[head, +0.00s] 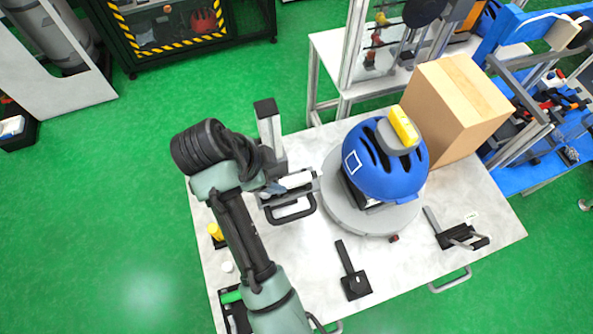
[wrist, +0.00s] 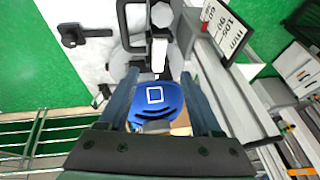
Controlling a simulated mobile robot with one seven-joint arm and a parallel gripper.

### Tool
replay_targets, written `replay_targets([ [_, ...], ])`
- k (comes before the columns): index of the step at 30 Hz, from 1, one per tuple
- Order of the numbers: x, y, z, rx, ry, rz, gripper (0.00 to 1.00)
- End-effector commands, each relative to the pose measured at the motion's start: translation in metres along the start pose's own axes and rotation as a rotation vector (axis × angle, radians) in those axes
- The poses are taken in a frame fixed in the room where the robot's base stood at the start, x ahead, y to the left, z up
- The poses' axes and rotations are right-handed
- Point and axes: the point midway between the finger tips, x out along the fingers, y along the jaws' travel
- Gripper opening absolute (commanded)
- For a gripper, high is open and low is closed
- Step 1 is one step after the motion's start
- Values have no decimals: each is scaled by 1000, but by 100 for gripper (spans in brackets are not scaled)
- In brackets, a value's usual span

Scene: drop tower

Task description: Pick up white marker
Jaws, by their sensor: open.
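I cannot clearly make out a white marker in either view. The blue helmet (wrist: 156,101) shows beyond and between the fingers. In the head view my gripper is largely hidden by the arm's end, just left of the blue helmet (head: 372,168).
The helmet stands on a round grey base on the white table (head: 310,262). A yellow block (head: 403,126) is on top of it. A cardboard box (head: 455,105) stands behind right. A black tool (head: 353,275) lies in front, a clamp (head: 462,236) at right. A yellow item (head: 215,231) is at left.

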Motion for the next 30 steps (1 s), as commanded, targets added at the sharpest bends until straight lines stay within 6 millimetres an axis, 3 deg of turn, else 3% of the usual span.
replay_targets([
  [6,38,0,-1,-1,1,2,66],
  [14,55,0,-3,-1,0,1,66],
  [24,96,2,-8,-2,1,-1,66],
  [30,102,2,-7,-1,0,-2,66],
])
